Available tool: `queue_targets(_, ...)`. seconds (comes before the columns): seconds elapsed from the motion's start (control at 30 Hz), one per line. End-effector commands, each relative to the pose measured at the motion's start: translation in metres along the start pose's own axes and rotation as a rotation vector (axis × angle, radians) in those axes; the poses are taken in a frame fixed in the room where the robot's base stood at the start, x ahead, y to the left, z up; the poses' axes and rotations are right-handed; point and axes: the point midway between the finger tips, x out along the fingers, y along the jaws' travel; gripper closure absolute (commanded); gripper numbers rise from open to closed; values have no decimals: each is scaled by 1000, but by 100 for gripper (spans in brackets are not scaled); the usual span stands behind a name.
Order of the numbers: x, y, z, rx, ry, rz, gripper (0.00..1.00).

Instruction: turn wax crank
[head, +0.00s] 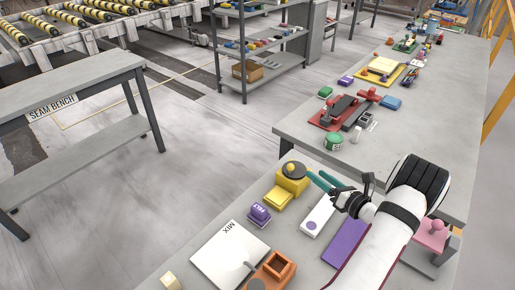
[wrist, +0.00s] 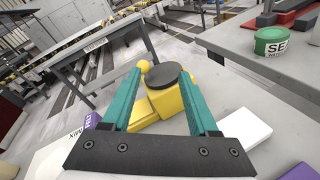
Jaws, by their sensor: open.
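The wax crank is a yellow block (head: 291,184) with a dark round disc (head: 293,170) on top and a small yellow knob (head: 290,167) on the disc. In the wrist view the disc (wrist: 171,75) sits between my fingers, and the knob (wrist: 144,66) shows at the left fingertip. I cannot tell if that finger touches it. My gripper (head: 318,177) has teal fingers, spread apart and empty, just right of the crank in the head view. The fingers hide part of the yellow block in the wrist view.
A yellow pad (head: 278,199) lies in front of the crank. A purple FELT block (head: 259,213), a white MIX board (head: 229,256) and an orange box (head: 275,268) are nearer. A white block (head: 317,216) lies below my gripper. A green SEAL tin (head: 333,141) stands behind.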

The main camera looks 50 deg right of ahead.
Motion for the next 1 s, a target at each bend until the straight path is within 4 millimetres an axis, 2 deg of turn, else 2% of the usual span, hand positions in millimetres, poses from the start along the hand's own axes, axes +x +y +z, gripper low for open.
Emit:
queue_targets(0.03, -23, -4, -15, -85, -36, 48, 40)
queue_targets(0.1, -45, -1, -27, -193, -79, 109, 40)
queue_targets(0.17, -54, 2, -33, -242, -101, 138, 40)
queue_targets(0.23, -52, 5, -34, -264, -110, 152, 40)
queue_targets(0.33, -31, 10, -32, -264, -109, 155, 40)
queue_targets(0.5, 19, 18, -28, -262, -108, 156, 40)
queue_targets(0.7, 68, 26, -23, -262, -109, 153, 40)
queue_targets(0.83, 87, 28, -21, -261, -109, 151, 40)
queue_targets(1.0, 98, 30, -20, -260, -109, 149, 40)
